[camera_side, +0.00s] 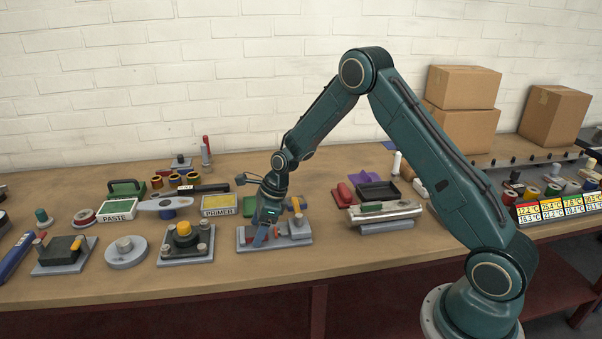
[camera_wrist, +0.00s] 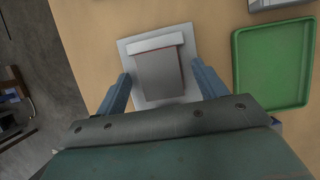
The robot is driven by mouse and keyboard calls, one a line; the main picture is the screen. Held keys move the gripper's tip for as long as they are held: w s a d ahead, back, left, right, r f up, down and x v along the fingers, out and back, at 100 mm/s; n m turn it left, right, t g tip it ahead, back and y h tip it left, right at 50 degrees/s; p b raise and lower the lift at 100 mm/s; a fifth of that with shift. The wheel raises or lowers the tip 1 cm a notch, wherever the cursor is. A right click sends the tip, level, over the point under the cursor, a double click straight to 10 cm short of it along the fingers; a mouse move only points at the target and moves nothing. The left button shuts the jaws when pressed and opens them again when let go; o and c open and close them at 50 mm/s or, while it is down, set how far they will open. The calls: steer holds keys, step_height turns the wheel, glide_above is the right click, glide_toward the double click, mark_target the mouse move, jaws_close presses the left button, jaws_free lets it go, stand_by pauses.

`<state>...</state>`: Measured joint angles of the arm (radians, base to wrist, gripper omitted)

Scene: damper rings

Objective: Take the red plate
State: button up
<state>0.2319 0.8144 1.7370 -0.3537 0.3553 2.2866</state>
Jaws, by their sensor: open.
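My gripper (camera_side: 264,236) is low over a pale grey fixture (camera_side: 297,241) near the front edge of the bench. In the wrist view my gripper (camera_wrist: 163,88) is open, with one blue finger on each side of a grey block (camera_wrist: 160,73). Thin red edges show along the block's sides; its top looks grey, and I cannot tell whether this is the red plate. The block rests on a pale grey base (camera_wrist: 133,48). Red pieces (camera_side: 344,193) lie further right and back in the side view.
A green tray (camera_wrist: 240,70) lies just right of the fixture. To the left stand a grey fixture with a yellow-topped knob (camera_side: 184,230) and a round grey disc (camera_side: 126,252). Cardboard boxes (camera_side: 462,88) stand at the back.

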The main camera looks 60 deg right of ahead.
stand_by(0.4)
steer(key=shift+r, duration=0.1)
steer(key=c, duration=1.4)
steer(key=shift+w+r, duration=0.1)
step_height(320, 180, up, 20)
steer(key=shift+f, duration=0.1)
steer(key=shift+f, duration=0.1)
